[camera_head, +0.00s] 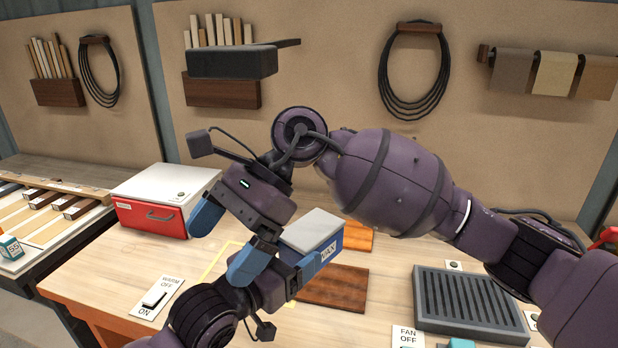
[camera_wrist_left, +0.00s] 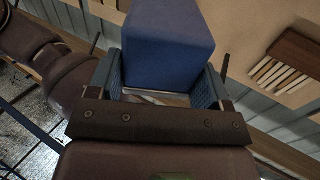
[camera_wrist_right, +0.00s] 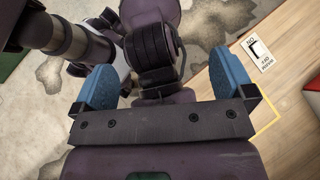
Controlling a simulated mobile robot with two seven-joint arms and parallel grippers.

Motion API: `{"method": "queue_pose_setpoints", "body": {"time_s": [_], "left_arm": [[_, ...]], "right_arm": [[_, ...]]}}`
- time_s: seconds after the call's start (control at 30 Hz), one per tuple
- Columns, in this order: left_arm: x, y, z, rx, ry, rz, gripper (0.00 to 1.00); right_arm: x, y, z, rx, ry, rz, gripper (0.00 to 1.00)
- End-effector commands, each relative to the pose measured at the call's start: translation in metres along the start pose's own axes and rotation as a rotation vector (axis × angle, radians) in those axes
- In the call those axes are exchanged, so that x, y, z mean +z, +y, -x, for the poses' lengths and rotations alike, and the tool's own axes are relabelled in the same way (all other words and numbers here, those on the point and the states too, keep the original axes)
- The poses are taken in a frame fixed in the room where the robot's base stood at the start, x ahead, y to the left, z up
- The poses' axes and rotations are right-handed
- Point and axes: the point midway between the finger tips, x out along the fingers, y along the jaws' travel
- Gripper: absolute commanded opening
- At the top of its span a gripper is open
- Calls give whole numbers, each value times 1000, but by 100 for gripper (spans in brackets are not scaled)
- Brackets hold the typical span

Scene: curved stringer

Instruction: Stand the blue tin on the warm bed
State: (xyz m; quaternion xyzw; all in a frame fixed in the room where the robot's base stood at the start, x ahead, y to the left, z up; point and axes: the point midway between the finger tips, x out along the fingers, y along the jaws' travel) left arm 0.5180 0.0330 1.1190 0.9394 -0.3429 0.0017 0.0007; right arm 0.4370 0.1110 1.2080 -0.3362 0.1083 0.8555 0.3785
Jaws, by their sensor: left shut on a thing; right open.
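The blue tin (camera_head: 328,252) has a pale grey top and a label reading WAX. My left gripper (camera_head: 296,268) is shut on it, near the bench's middle. In the left wrist view the tin (camera_wrist_left: 170,45) sits between both fingers. The head view does not clearly show whether its base touches the bench. My right gripper (camera_head: 224,242) is open and empty, left of the tin and above my left wrist. A WARM switch plate (camera_head: 158,297) and a partly hidden yellow outline (camera_head: 216,262) lie on the bench. I cannot tell which surface is the warm bed.
A red box with a white top (camera_head: 150,220) stands at the bench's back left. Wooden boards (camera_head: 335,288) lie near the tin. My arms crowd the middle.

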Motion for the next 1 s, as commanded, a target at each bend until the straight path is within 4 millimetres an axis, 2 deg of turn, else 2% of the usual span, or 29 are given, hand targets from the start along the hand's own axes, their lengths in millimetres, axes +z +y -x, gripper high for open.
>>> {"method": "queue_pose_setpoints", "body": {"time_s": [0.1,0.3,0.4,0.53,0.63,0.73,1.0], "left_arm": [[-1,0,0,0,3,-1,36],[-1,0,0,0,3,-1,36],[-1,0,0,0,3,-1,36],[-1,0,0,0,3,-1,36],[-1,0,0,0,3,0,36],[-1,0,0,0,3,0,36],[-1,0,0,0,3,0,36]], "right_arm": [[-28,-7,23,19,234,48,100],[-64,-15,77,65,574,90,100],[-75,-15,102,87,697,93,100],[-83,-15,126,108,800,90,100],[-86,-15,135,117,838,88,100],[-90,-14,135,120,849,86,100],[-116,-12,111,122,846,85,100]]}}
